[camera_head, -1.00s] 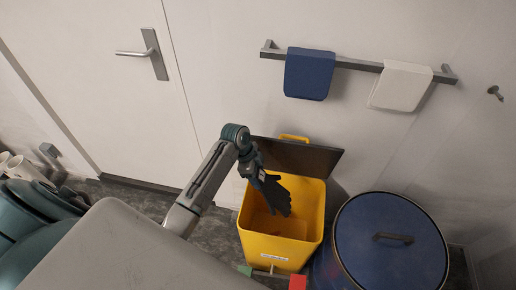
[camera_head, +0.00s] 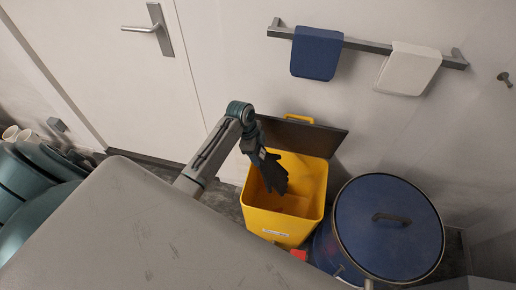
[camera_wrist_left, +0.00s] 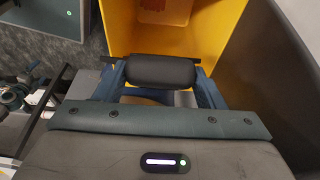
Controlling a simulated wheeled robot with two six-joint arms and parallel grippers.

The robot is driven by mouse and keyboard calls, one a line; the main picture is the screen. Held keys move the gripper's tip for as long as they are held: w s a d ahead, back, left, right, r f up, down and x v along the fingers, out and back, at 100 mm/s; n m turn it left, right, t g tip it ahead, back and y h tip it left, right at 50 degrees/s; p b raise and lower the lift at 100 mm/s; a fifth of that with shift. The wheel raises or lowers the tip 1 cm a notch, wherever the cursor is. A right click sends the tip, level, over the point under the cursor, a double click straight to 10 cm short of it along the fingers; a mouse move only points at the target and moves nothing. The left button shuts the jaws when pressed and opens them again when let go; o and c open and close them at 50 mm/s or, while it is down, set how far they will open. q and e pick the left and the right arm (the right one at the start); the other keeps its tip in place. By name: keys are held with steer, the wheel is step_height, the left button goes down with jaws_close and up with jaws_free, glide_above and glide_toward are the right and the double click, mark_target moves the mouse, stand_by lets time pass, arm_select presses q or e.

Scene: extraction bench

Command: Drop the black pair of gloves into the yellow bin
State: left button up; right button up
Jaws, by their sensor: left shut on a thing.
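The yellow bin (camera_head: 258,219) stands open on the floor, its dark lid (camera_head: 308,137) tilted back behind it. The black pair of gloves (camera_head: 274,174) hangs with its fingers downward over the bin's opening. My left gripper (camera_head: 258,157) is shut on the top of the gloves. In the left wrist view the gloves (camera_wrist_left: 160,71) are a dark roll between my left gripper's fingers (camera_wrist_left: 160,84), with the yellow bin's wall (camera_wrist_left: 220,30) beyond. In the head view I cannot tell exactly how far the gloves reach inside the bin. My right gripper is not in view.
A drum with a blue lid (camera_head: 388,250) stands close to the right of the bin. A wall rail holds a blue towel (camera_head: 317,52) and a white towel (camera_head: 408,68). A door (camera_head: 95,70) is at the left. A small red thing (camera_head: 299,254) shows by the bin's front.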

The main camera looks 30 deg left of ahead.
arm_select(q)
step_height(320, 180, down, 12)
steer(key=b, duration=0.6)
steer(key=shift+r, duration=0.2)
steer(key=o, duration=1.1)
steer(key=b+v, duration=0.2)
steer(key=v, duration=0.8)
steer(key=shift+a+r, duration=0.15)
steer(key=shift+r, duration=0.25)
